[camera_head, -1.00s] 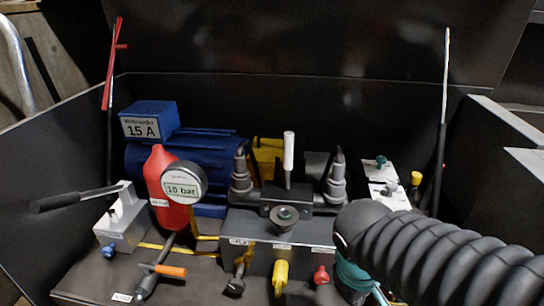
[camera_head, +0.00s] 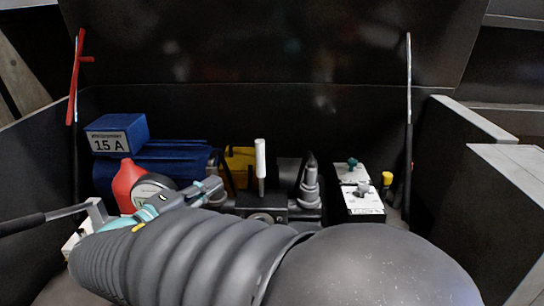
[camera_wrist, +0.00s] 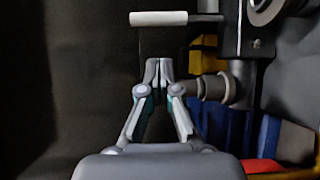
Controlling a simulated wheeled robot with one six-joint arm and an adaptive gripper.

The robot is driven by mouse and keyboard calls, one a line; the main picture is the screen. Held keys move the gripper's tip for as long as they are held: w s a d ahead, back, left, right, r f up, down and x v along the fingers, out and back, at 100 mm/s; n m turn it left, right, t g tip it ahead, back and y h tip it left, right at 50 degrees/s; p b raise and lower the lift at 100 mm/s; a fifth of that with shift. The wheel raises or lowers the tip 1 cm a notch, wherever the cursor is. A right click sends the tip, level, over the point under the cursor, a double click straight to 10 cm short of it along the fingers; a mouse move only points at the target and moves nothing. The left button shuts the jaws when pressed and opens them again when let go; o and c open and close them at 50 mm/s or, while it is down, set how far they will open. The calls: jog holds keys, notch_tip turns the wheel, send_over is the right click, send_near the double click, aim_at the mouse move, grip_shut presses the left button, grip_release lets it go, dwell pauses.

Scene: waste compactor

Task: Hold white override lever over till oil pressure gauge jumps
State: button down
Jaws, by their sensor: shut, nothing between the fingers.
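The white override lever (camera_head: 260,158) stands upright on the dark valve block (camera_head: 277,203) in the head view. In the wrist view the lever (camera_wrist: 160,18) lies level across the top of the picture, beyond my fingertips. My gripper (camera_head: 217,186) is shut and empty, left of the lever and apart from it. In the wrist view the gripper (camera_wrist: 159,68) has its fingertips together.
A blue motor (camera_head: 160,165) marked 15 A and a red bottle (camera_head: 126,183) stand at the left. Dark walls enclose the bay.

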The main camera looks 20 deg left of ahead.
aim_at(261, 169)
jog(key=shift+w+d, duration=0.1)
jog(key=shift+d, duration=0.05)
jog(key=x, duration=0.9)
jog(key=shift+w+d+p, duration=0.15)
jog(key=shift+w+p, duration=0.25)
